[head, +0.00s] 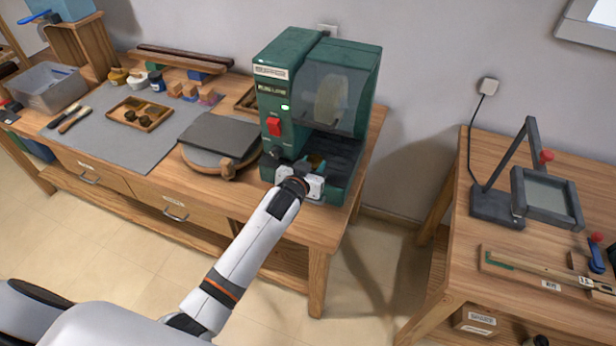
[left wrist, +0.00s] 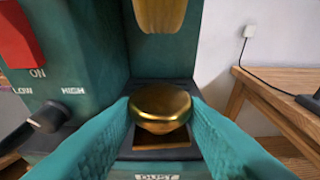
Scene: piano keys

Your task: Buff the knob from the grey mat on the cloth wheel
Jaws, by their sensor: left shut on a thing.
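My left gripper (head: 314,170) is at the lower front opening of the green buffing machine (head: 273,75). In the left wrist view its teal fingers are shut on a round brass knob (left wrist: 160,104). The knob's shiny rounded top faces up. The pale cloth wheel (head: 331,98) sits behind the machine's clear guard; its lower edge (left wrist: 160,14) shows above the knob, and a gap shows between them in that view. The grey mat (head: 85,158) lies on the bench at left. My right gripper is not in view.
The machine has a red switch (head: 274,126) and a LOW/HIGH lever (left wrist: 48,112). A wooden tray (head: 122,103) with dark round pieces lies on the mat. A round turntable with a dark slab (head: 215,133) stands left of the machine. Another wooden table (head: 455,235) is at right.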

